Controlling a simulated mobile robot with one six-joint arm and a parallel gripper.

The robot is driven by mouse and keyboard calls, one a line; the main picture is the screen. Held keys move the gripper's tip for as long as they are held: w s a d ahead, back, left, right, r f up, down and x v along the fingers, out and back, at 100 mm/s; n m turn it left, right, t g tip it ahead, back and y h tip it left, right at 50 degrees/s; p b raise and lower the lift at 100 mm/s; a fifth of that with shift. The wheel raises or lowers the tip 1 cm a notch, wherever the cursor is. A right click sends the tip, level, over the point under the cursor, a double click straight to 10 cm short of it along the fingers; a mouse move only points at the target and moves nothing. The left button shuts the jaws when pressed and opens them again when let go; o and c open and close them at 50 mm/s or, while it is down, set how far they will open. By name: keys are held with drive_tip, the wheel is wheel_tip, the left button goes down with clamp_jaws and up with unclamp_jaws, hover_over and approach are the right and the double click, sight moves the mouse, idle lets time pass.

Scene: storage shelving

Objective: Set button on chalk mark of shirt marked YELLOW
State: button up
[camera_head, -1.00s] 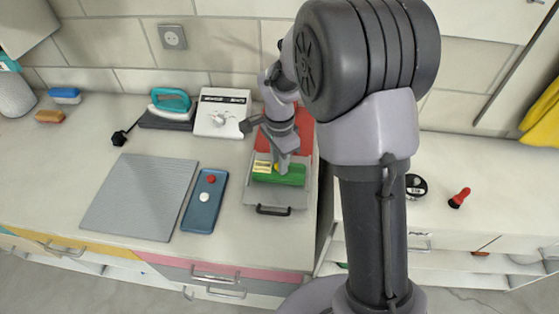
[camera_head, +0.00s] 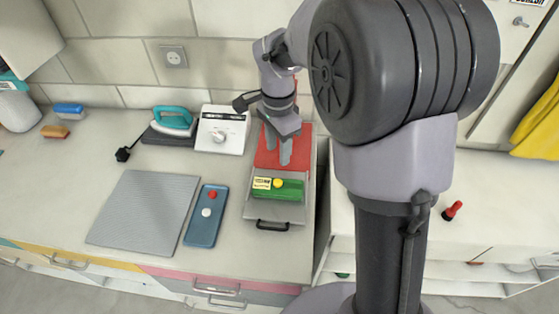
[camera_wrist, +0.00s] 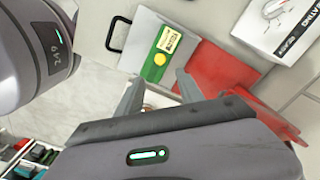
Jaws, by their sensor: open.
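A folded green shirt (camera_head: 292,191) lies in the front of a grey tray (camera_head: 258,213) with a black handle. It carries a yellow label (camera_head: 261,183), whose text I cannot read surely. A yellow button (camera_head: 278,183) lies on the green cloth, right of the label; it also shows in the wrist view (camera_wrist: 160,59). In the wrist view, my fingertips (camera_wrist: 160,84) stand apart below the green shirt.
A blue tray (camera_head: 203,229) left of the grey tray holds a red button (camera_head: 212,195) and a white button (camera_head: 206,212). A gap separates the right counter.

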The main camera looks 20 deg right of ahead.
drive_tip(key=s+a+r+n+t+y, duration=0.1)
drive_tip(key=s+r+n+t, duration=0.15)
drive_tip(key=s+r, duration=0.45)
drive_tip(key=s+a+r+n+t, duration=0.2)
drive_tip(key=s+r+n, duration=0.2)
drive_tip(key=s, duration=0.5)
drive_tip(key=s+a+n+t+y, duration=0.1)
drive_tip(key=s+n, duration=0.3)
drive_tip(key=s, duration=0.2)
wheel_tip(320, 180, down, 6)
drive_tip(key=b, duration=0.6)
drive_tip(key=shift+f, duration=0.25)
